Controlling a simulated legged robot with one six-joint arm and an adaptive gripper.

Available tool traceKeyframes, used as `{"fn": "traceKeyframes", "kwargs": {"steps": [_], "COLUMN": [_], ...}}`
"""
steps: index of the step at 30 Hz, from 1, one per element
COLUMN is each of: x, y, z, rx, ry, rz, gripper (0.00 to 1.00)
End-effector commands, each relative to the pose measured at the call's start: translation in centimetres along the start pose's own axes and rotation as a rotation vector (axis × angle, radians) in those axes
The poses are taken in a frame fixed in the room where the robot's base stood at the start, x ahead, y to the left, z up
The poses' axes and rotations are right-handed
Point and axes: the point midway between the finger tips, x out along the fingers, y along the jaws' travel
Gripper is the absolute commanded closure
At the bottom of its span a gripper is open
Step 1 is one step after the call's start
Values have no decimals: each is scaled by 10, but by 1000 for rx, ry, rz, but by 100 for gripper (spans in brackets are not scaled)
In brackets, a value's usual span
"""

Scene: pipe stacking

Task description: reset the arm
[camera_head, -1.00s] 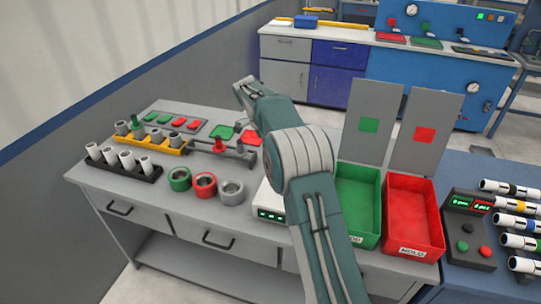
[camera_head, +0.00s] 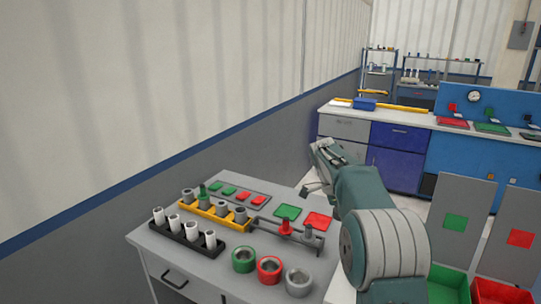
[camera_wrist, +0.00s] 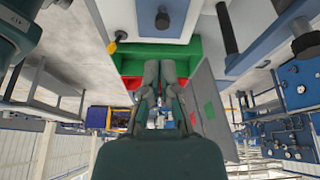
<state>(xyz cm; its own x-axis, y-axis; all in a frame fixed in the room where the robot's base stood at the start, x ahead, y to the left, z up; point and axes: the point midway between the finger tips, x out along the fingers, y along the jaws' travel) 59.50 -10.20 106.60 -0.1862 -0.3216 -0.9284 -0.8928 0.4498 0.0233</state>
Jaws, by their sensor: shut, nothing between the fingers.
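My arm reaches up from the lower right in the head view, with its large grey-and-green joint in front. My gripper (camera_head: 316,188) is at the far end, raised above the back right part of the grey workbench (camera_head: 222,268). In the wrist view, the two dark fingers of my gripper (camera_wrist: 160,68) are together with nothing held between them. My arm hides part of the bench's right side.
The bench holds a black rack (camera_head: 185,237) of white pipes, a yellow rack (camera_head: 213,215), and green, red and grey rings. A green bin (camera_head: 445,282) and red bin (camera_head: 497,291) stand right. A wall runs left; cabinets stand behind.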

Motion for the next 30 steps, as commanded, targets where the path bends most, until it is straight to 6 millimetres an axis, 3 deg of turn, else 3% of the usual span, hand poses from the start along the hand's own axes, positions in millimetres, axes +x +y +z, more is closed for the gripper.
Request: {"fn": "traceKeyframes", "kwargs": {"steps": [6, 15, 23, 30], "x": [-44, -72, -73, -57], "y": [53, 132, 204, 272], "z": [-15, -41, -59, -68], "rx": [-316, -752, -1111, -1426], "ry": [-77, -142, -145, -90], "rz": [-96, -261, -435, -612], "gripper": [100, 100, 100, 100]}}
